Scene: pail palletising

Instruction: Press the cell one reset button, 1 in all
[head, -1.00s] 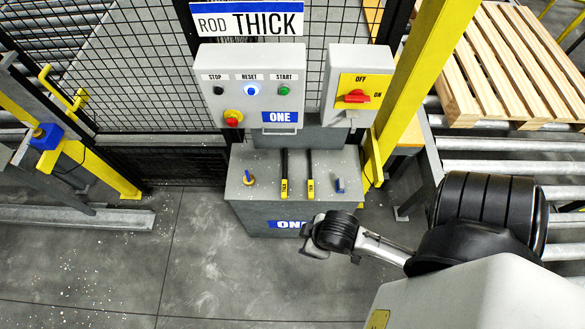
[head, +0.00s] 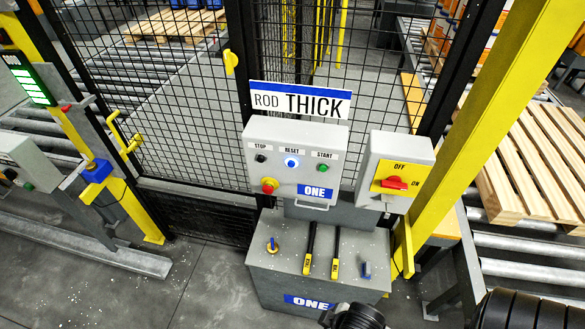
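The cell one control box (head: 297,165) is a grey panel with a blue "ONE" label, mounted above the grey console. Its RESET button (head: 291,162) is in the middle of the top row and glows blue-white. The black STOP button (head: 261,158) is left of it and the green START button (head: 323,168) is right of it. My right gripper (head: 328,317) shows only in part at the bottom edge, below the panel and in front of the console, apart from the buttons. Its fingers are mostly cut off. My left gripper is not in view.
A red emergency button (head: 269,186) is low on the panel. The grey console (head: 280,262) below has two black-and-yellow levers. An OFF/ON switch box (head: 402,160) and a yellow post (head: 490,100) stand to the right. Mesh fence (head: 170,110) is behind. Floor at left front is clear.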

